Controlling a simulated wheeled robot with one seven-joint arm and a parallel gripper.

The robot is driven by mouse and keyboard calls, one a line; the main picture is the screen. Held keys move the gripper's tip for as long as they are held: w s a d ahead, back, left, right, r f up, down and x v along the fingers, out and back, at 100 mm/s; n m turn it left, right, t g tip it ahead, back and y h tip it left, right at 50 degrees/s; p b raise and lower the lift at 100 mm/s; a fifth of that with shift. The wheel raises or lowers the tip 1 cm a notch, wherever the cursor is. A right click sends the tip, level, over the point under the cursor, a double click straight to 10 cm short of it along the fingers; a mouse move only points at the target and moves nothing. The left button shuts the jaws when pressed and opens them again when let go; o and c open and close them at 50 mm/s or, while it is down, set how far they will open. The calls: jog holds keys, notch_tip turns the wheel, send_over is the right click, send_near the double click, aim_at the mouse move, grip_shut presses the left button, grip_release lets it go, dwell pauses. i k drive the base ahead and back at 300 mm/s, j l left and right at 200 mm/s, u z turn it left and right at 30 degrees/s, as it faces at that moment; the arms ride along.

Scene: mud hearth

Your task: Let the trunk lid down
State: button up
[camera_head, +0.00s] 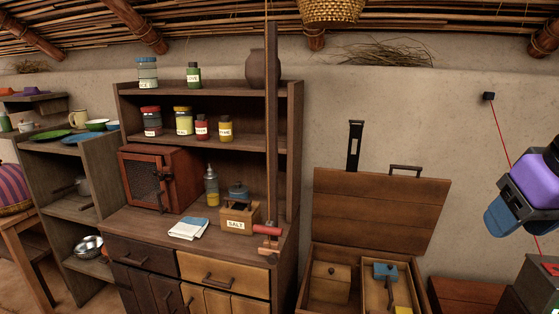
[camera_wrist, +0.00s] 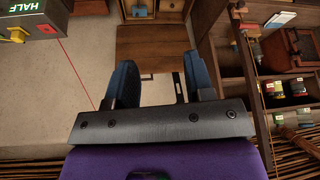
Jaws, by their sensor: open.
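The wooden trunk (camera_head: 424,300) stands at the lower right of the head view, against the wall. Its brown lid (camera_head: 381,212) is raised and leans back, with a dark handle (camera_head: 406,169) on its upper edge. The inside shows a small wooden box (camera_head: 329,284) and a compartment with a blue item (camera_head: 384,271) and a yellow item. My purple gripper (camera_head: 510,222) is at the right edge of the head view, right of the lid and apart from it. In the wrist view, my gripper (camera_wrist: 161,75) is open and empty, with the lid (camera_wrist: 152,48) showing beyond its blue fingers.
A wooden hutch (camera_head: 210,92) with jars and a salt box (camera_head: 239,217) stands left of the trunk. A black slotted tool (camera_head: 354,146) is on the wall above the lid. A red line runs from a small dark wall box (camera_head: 488,96). A grey box (camera_head: 541,285) is at the lower right.

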aim_at(390, 212)
jog(key=i+j, duration=1.1)
jog(key=i+l+z, duration=0.05)
